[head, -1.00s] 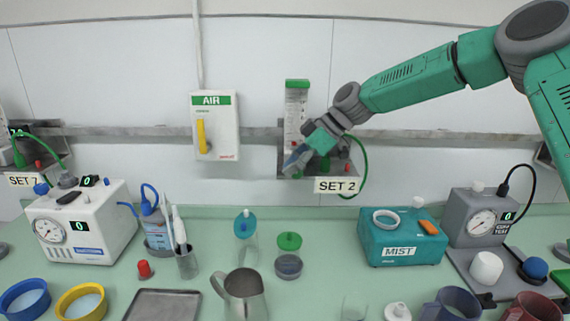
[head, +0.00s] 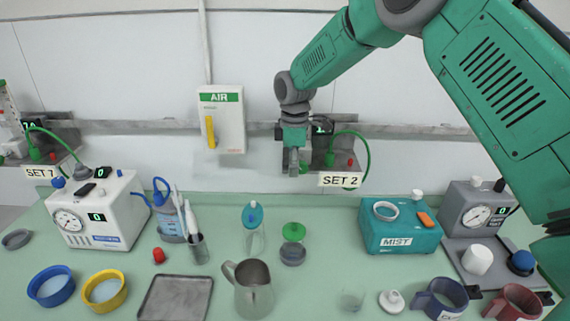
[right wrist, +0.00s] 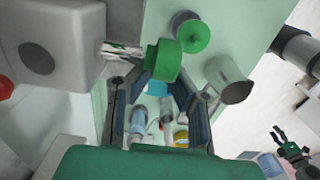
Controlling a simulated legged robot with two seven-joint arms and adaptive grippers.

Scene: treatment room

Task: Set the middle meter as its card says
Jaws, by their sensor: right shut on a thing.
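The middle meter (head: 322,148) hangs on the wall rail, mostly hidden behind my right arm; its flow tube cannot be seen. Its card (head: 340,180) reads SET 2, with a green hose beside it. My right gripper (head: 293,168) is at the meter's left front, pointing down in the head view. In the right wrist view a green knob (right wrist: 163,60) sits between the fingertips of the right gripper (right wrist: 160,80), which is shut on it. A dark gripper, seemingly my left one (right wrist: 283,140), shows small at the lower right there, its fingers apart.
The AIR wall box (head: 222,120) with a yellow lever is left of the meter. Another meter with the SET 1 card (head: 42,173) is far left.

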